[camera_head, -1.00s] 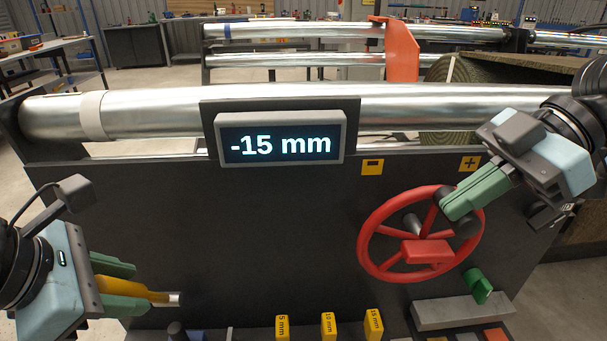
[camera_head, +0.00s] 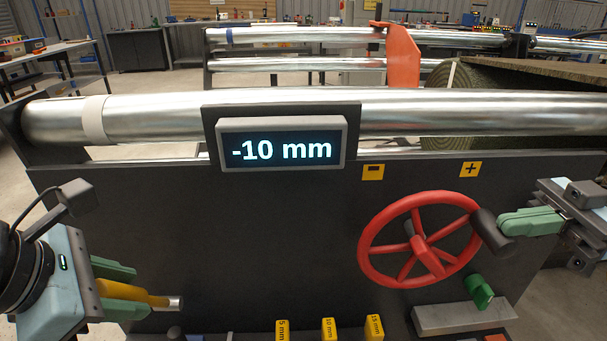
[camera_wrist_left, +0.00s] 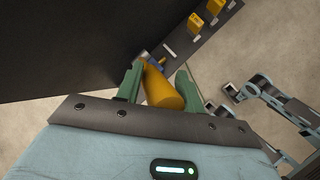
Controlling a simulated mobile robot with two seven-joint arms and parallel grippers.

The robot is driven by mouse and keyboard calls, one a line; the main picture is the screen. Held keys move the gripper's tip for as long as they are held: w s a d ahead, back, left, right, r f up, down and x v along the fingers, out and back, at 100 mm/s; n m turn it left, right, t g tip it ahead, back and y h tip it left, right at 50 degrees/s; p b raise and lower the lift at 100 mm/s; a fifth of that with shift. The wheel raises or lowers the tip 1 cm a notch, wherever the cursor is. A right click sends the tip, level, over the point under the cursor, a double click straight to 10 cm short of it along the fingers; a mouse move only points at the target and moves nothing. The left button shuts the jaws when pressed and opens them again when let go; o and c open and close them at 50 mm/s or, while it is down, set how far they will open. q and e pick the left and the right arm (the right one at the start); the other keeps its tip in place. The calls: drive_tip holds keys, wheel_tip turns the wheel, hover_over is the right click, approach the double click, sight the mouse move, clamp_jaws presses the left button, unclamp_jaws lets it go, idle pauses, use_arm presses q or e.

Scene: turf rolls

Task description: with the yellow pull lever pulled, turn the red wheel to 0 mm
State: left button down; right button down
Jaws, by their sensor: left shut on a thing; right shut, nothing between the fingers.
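The display (camera_head: 281,148) reads -10 mm. The red wheel (camera_head: 427,256) is on the dark front panel, with a black handle (camera_head: 490,232) at the right of its rim. My right gripper (camera_head: 508,223) comes in from the right, its green fingers shut with nothing between them, tips against or right beside the handle; contact is hard to tell. My left gripper (camera_head: 128,288) is shut on the yellow pull lever (camera_head: 130,291) at lower left, whose metal rod points right. The lever also shows between the green fingers in the left wrist view (camera_wrist_left: 162,90).
Yellow minus (camera_head: 373,172) and plus (camera_head: 470,169) signs sit above the wheel. A green lever (camera_head: 480,291) stands on a grey block (camera_head: 462,318) below it. Yellow blocks marked 5, 10 and 15 mm (camera_head: 374,327) stand at the bottom. A steel roller (camera_head: 450,112) runs above.

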drive_tip(key=d+f+y, duration=0.3)
drive_tip(key=f+y, duration=0.4)
drive_tip(key=f, duration=0.2)
idle(0.8)
wheel_tip(320, 180, up, 4)
drive_tip(key=d, duration=0.2)
drive_tip(key=f+v, duration=0.1)
drive_tip(key=v, duration=0.8)
drive_tip(key=shift+a+f, duration=0.15)
drive_tip(key=shift+f, duration=0.1)
drive_tip(key=shift+s, duration=0.15)
